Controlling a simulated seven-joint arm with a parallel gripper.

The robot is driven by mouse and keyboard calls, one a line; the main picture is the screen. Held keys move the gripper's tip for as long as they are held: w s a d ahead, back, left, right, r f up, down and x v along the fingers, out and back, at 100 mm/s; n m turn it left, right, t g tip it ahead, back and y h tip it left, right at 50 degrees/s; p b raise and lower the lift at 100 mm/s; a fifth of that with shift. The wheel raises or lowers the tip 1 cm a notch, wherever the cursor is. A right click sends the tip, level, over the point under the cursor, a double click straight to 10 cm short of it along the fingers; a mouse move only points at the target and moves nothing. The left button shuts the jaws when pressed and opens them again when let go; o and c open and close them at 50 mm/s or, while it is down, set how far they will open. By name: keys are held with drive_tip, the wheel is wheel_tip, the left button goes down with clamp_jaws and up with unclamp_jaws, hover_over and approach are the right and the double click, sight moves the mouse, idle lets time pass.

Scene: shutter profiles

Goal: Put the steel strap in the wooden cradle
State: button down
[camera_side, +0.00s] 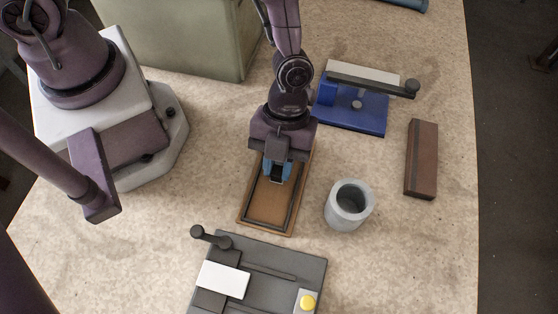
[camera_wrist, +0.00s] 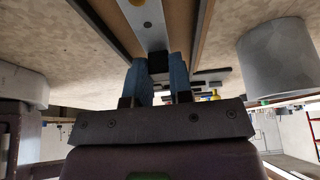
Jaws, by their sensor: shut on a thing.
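The wooden cradle (camera_side: 246,216) is a shallow brown tray with a dark inner frame, below my gripper in the side view. My gripper (camera_side: 276,178) points down over it, its blue fingers shut on the steel strap. In the wrist view my gripper (camera_wrist: 160,80) has the strap's black block between the fingers. The pale grey strap (camera_wrist: 150,28), with a yellow spot, runs from there to the top edge, between the dark rails. In the side view my gripper and arm hide most of the strap. I cannot tell whether it touches the cradle floor.
A grey cup (camera_side: 349,207) stands close to the right of the cradle. A dark plate fixture (camera_side: 285,262) with a yellow button lies in front. A blue fixture (camera_side: 352,112) with a lever stands behind right, and a brown block (camera_side: 421,160) lies far right. A green box (camera_side: 180,35) stands behind.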

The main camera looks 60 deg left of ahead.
drive_tip(key=shift+f, duration=0.25)
drive_tip(key=shift+f, duration=0.15)
drive_tip(key=c, duration=1)
unclamp_jaws()
drive_tip(key=w+a+r+n+t+y, duration=0.1)
drive_tip(key=w+a+r+n, duration=0.15)
drive_tip(key=r, duration=0.35)
drive_tip(key=w+a+r+n+t, duration=0.1)
drive_tip(key=a+r+n, duration=0.1)
drive_tip(key=a+r, duration=0.3)
drive_tip(key=w+a+r+n+t+y, duration=0.1)
drive_tip(key=w+a+r+n, duration=0.1)
drive_tip(key=r, duration=0.5)
drive_tip(key=s+a+r+n+t, duration=0.2)
drive_tip(key=a+r+n, duration=0.2)
drive_tip(key=r+n, duration=0.1)
drive_tip(key=s+a+r+n+t, duration=0.2)
drive_tip(key=s+a+r+n, duration=0.1)
drive_tip(key=n, duration=0.5)
drive_tip(key=s+a+r+n+t+y, duration=0.1)
drive_tip(key=s+a+r+n, duration=0.1)
drive_tip(key=a+r+n, duration=0.3)
drive_tip(key=shift+s+a+r+n+t, duration=0.15)
drive_tip(key=shift+a+r+n+t, duration=0.05)
drive_tip(key=shift+r+n, duration=0.45)
drive_tip(key=shift+s+a+r+n+t, duration=0.1)
drive_tip(key=shift+a+r+n+t, duration=0.1)
drive_tip(key=shift+r+n, duration=0.4)
